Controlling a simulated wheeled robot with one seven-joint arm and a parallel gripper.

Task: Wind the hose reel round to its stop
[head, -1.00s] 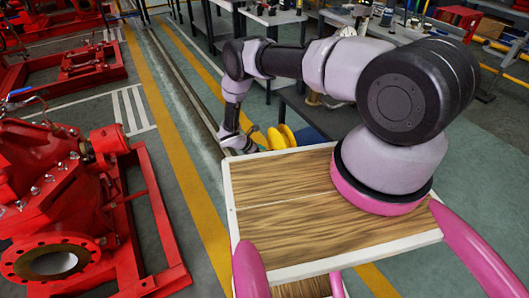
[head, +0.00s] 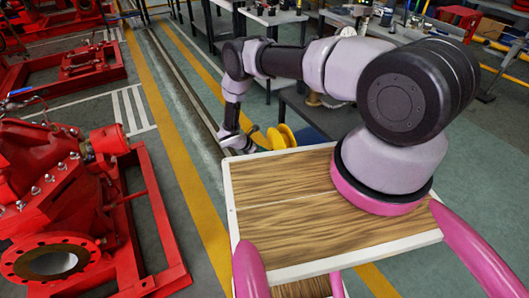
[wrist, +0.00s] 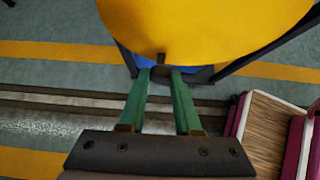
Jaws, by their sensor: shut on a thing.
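The yellow hose reel (head: 281,138) shows in the head view just beyond the far edge of my wooden deck, partly hidden. In the wrist view its round yellow face (wrist: 210,25) fills the top. A small dark handle (wrist: 160,58) is at the disc's lower edge. My gripper (wrist: 160,72) has its two green fingers at this handle, one on each side, and is shut on it. In the head view my arm reaches down on the left of the reel, and the fingertips are too small to make out.
A dark stand (wrist: 226,66) and something blue are behind the reel. A dark workbench (head: 312,112) stands to its right. Red pumpsets (head: 60,205) line the left side. The floor lane with yellow stripes (head: 185,150) between them is clear.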

